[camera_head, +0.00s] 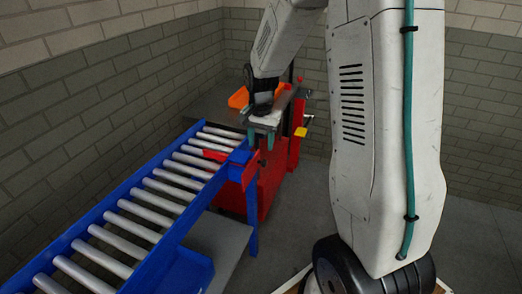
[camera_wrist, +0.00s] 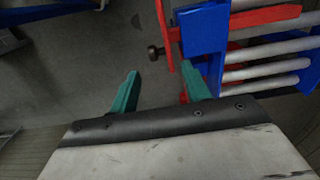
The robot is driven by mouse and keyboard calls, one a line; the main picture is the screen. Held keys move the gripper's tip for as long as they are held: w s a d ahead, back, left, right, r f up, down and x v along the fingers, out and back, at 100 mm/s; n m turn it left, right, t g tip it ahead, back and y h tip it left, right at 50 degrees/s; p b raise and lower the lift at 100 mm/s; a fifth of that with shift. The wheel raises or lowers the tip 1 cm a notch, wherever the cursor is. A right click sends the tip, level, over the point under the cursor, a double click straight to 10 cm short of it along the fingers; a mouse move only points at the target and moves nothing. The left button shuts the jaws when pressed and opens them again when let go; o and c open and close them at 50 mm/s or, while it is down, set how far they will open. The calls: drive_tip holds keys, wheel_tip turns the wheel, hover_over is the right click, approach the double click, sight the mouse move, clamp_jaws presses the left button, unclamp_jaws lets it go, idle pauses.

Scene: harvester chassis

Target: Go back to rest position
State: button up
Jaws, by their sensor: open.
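My gripper (camera_head: 261,138) has two teal fingers and hangs near the far end of the blue roller conveyor in the head view. In the wrist view my gripper (camera_wrist: 162,90) shows its two fingers spread apart with only grey floor between them. It is open and holds nothing. My white arm is raised and fills much of the right half of the head view.
The roller conveyor (camera_head: 165,187) runs from the lower left to a red cabinet (camera_head: 270,187). An orange tray (camera_head: 239,97) lies on the grey worktop (camera_head: 205,107). A blue bin (camera_head: 182,272) sits below the conveyor. The floor (camera_head: 470,235) at right looks clear.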

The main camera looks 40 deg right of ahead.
drive_tip(key=shift+r, duration=0.45)
drive_tip(key=shift+s+n, duration=0.15)
drive_tip(key=shift+n, duration=0.15)
drive_tip(key=s+a+r+n, duration=0.3)
drive_tip(key=s+a+r, duration=0.1)
drive_tip(key=s, duration=0.5)
drive_tip(key=s+a+r+n+t, duration=0.1)
drive_tip(key=s+a+r+n, duration=0.3)
drive_tip(key=s+r, duration=0.3)
drive_tip(key=s+a+r+n, duration=0.3)
drive_tip(key=s+a+r, duration=0.1)
drive_tip(key=s, duration=0.7)
drive_tip(key=shift+a+r+n, duration=0.3)
drive_tip(key=shift+r+n, duration=0.1)
drive_tip(key=shift+r, duration=0.35)
